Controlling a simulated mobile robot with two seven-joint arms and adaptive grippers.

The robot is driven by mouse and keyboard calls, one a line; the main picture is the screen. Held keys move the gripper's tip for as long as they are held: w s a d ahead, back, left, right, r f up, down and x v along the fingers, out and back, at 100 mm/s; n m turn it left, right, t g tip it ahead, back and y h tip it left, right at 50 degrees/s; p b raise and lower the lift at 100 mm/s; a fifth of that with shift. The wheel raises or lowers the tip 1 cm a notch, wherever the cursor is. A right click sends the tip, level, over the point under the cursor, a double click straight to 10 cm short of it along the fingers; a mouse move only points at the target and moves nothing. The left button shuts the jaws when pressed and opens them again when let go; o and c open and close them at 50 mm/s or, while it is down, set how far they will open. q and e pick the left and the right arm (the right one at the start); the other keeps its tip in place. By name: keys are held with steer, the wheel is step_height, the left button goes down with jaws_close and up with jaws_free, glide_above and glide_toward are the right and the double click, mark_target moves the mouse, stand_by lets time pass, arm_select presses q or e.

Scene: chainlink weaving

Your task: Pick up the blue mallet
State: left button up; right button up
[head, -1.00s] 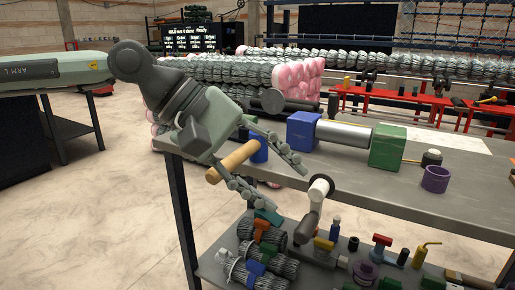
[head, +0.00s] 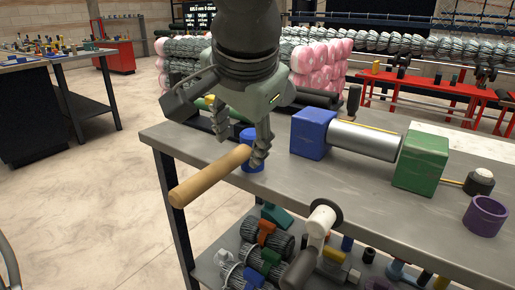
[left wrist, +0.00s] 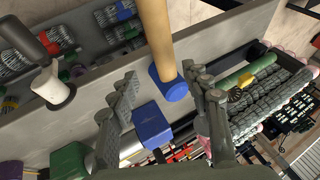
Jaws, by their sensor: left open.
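The blue mallet lies on the grey workbench (head: 285,185) near its left end. Its wooden handle (head: 212,176) sticks out past the front edge, and its blue head (head: 252,160) rests on the top. My left gripper (head: 243,143) is open, pointing down over the mallet at the head end. In the left wrist view the handle (left wrist: 155,35) and blue head (left wrist: 170,88) show between the spread fingers (left wrist: 160,72). I cannot tell whether a finger touches the mallet. In the head view a finger partly covers the blue head. My right gripper is not in view.
Right of the mallet stand a blue block (head: 312,134), a steel cylinder (head: 365,140) and a green block (head: 421,163). A purple ring (head: 485,216) is farther right. A white-ended crank (head: 321,219) juts from the bench front. The lower shelf holds several wire coils.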

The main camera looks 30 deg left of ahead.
mark_target(236, 153)
arm_select(q)
steer(key=shift+w+a+f, duration=0.1)
steer(key=shift+a+f, duration=0.15)
steer(key=shift+f, duration=0.25)
steer(key=x, duration=0.5)
steer(key=shift+w+a, duration=0.2)
steer(key=shift+a, duration=0.15)
steer(key=shift+r, duration=0.1)
jaws_close()
